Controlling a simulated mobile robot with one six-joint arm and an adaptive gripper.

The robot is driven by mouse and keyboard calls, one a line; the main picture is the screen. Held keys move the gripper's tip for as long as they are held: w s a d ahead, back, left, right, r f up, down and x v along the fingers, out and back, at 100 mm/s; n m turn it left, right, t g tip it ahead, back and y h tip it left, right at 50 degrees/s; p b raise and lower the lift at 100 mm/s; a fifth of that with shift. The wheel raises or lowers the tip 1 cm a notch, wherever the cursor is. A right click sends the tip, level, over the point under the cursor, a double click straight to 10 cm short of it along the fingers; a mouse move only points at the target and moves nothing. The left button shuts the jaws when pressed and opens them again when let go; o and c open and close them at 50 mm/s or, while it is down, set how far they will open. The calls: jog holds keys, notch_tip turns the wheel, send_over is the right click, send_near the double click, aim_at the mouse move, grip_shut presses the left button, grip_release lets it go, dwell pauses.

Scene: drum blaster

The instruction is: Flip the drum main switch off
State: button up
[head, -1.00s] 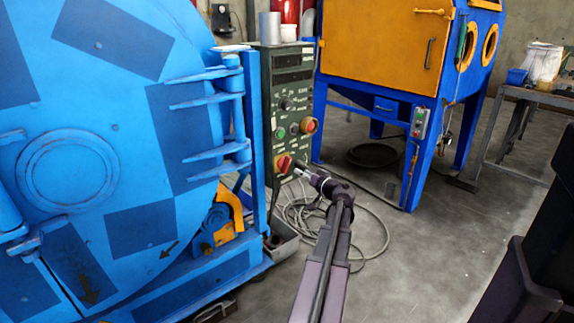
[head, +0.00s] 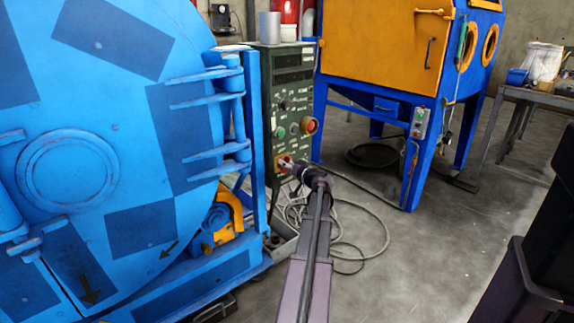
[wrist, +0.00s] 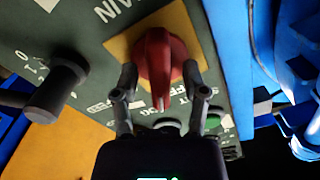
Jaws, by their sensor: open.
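The drum main switch (wrist: 158,62) is a red rotary knob on a yellow square plate, beside the lettering "MAIN" in the wrist view. In the head view the switch (head: 283,163) is low on the green control panel (head: 293,100), partly hidden by my gripper. My gripper (wrist: 157,85) is open, with one finger on each side of the red knob. Whether the fingers touch it I cannot tell. In the head view my gripper (head: 297,170) is at the lower part of the panel.
The blue drum machine (head: 130,130) stands left of the panel. A black knob (wrist: 58,90) sits left of the switch in the wrist view. A blue and orange cabinet (head: 385,50) stands behind at the right. Cables (head: 345,225) lie on the floor.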

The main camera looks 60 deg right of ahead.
grip_shut()
jog(key=shift+a+n, duration=0.1)
jog(key=shift+n, duration=2.6)
grip_release()
